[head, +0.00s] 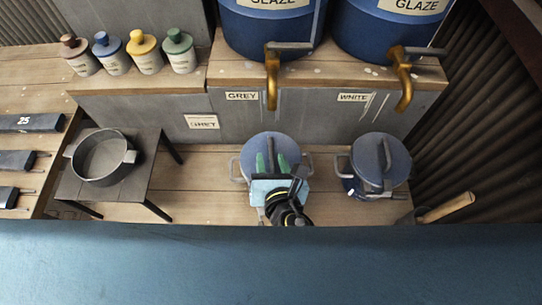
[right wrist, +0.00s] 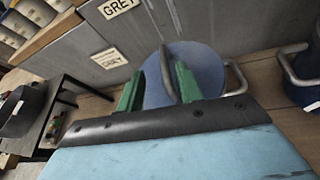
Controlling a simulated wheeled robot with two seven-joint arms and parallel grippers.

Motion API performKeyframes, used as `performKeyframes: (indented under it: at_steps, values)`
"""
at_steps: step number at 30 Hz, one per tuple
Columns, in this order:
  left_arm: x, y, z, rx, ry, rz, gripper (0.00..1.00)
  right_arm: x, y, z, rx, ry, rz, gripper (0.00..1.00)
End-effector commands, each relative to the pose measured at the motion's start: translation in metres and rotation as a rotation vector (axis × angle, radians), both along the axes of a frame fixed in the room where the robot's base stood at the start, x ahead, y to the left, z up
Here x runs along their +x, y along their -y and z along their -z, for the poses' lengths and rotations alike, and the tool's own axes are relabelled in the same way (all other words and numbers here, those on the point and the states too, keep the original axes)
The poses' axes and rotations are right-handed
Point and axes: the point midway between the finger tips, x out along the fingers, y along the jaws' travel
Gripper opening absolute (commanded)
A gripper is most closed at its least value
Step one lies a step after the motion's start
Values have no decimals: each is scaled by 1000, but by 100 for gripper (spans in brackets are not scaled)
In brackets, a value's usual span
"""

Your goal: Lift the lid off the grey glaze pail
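The grey glaze pail (head: 235,170) stands on the wooden bench below the GREY label, with side handles and a round blue-grey lid (head: 262,143) on top. My right gripper (head: 271,162) is over the lid, its two green fingers apart. In the right wrist view the lid (right wrist: 205,62) lies beyond the fingertips (right wrist: 158,72), and its upright handle (right wrist: 167,72) shows between them, nearer the right finger. I cannot tell whether a finger touches the handle. My left gripper is not in view.
A similar lidded pail (head: 370,165) stands to the right below the WHITE label, with a wooden-handled tool (head: 447,207) beside it. Brass taps (head: 271,80) of the blue glaze drums overhang behind. A small dark table (head: 145,185) with an open pot (head: 102,136) stands left.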

Motion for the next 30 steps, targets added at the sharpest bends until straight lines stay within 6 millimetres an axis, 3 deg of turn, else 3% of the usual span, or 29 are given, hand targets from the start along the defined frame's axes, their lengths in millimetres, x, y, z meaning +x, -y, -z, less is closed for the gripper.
performKeyframes:
  at_steps: [3,9,17,26,30]
  values:
    - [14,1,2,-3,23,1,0,16,1,10,-2,2,1,36]
    - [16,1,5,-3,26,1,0,39,-1,20,0,3,1,36]
    - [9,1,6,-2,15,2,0,43,-2,22,0,1,0,36]
    - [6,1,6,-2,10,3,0,42,-2,22,0,1,0,1]
    - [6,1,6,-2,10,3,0,42,-2,22,0,2,0,0]
